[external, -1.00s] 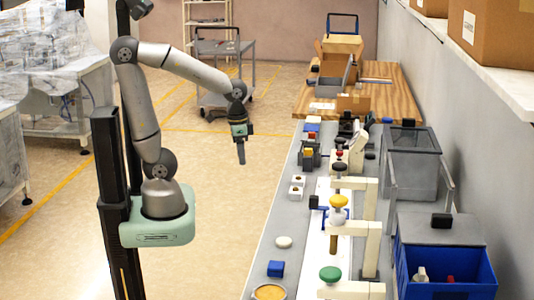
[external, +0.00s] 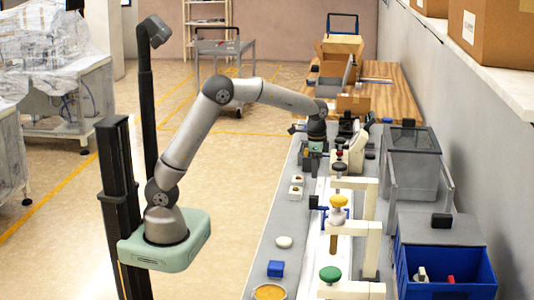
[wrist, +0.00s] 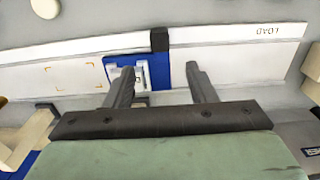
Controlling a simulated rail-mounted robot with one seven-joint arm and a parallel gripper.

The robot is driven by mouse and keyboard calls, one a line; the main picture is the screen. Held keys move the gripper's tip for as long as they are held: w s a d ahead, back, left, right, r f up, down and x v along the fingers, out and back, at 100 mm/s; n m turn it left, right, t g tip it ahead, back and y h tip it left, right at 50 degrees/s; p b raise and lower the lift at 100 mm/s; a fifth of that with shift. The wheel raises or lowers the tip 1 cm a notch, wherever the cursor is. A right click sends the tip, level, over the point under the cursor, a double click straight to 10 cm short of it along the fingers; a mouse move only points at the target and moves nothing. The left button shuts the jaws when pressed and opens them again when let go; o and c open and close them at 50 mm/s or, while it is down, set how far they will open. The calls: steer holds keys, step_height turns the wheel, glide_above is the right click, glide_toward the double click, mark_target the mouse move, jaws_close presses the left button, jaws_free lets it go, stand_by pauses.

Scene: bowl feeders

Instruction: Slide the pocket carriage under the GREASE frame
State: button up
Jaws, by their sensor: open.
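In the wrist view a blue carriage (wrist: 178,76) with a white fitting (wrist: 142,76) and a black block (wrist: 160,40) at its edge sits on a white track (wrist: 225,55). My gripper (wrist: 159,82) is open, its two fingers apart over the carriage's near edge; I cannot tell whether they touch it. In the external view my gripper (external: 316,146) is low at the far part of the bench. Cream frames with a yellow knob (external: 339,201) and a green knob (external: 330,274) stand over the track nearer the camera. I cannot read which is GREASE.
The track reads LOAD, upside down, at the right in the wrist view. A blue bin (external: 445,290) and a grey bin (external: 410,170) line the right side.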

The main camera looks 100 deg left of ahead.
mark_target(314, 197)
step_height(314, 197, down, 12)
steer(key=shift+f, duration=0.2)
jaws_close()
steer(key=shift+d, duration=0.1)
